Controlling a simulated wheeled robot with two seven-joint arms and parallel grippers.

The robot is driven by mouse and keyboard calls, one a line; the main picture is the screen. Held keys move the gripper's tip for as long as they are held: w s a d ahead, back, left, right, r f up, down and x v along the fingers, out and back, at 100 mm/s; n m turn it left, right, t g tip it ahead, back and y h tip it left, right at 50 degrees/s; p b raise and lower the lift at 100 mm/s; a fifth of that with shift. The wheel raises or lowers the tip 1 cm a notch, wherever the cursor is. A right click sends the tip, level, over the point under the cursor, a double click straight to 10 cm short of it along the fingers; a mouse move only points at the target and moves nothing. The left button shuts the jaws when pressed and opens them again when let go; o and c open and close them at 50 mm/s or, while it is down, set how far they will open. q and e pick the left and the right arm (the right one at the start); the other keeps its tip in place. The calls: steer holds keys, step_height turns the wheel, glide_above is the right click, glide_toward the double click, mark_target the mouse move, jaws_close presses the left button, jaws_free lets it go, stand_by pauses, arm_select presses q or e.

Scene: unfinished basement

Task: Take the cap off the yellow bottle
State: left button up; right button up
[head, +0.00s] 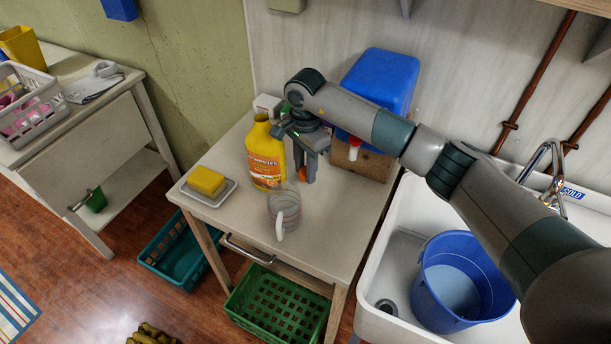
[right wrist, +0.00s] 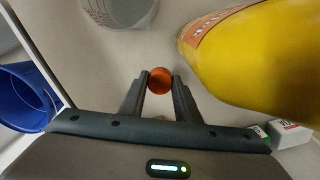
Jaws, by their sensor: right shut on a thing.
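The yellow bottle (head: 265,158) stands upright on the small table, with an orange and white label on its front. No cap shows on its top in the head view. My right gripper (head: 306,172) points down just right of the bottle. It is shut on a small orange cap (right wrist: 160,80), which is apart from the bottle. The cap also shows between the fingers in the head view (head: 302,174). In the right wrist view the bottle (right wrist: 255,55) lies to the right of the fingers. My left gripper is not in view.
A clear measuring jug (head: 284,208) stands in front of the gripper. A sink (head: 392,255) with a blue bucket (head: 450,308) is at right.

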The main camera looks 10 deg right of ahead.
mark_target(306, 186)
steer(key=shift+f+p, duration=0.75)
steer(key=shift+f, duration=1.15)
steer(key=shift+f, duration=0.15)
steer(key=o, duration=1.2)
steer(key=shift+c, duration=0.2)
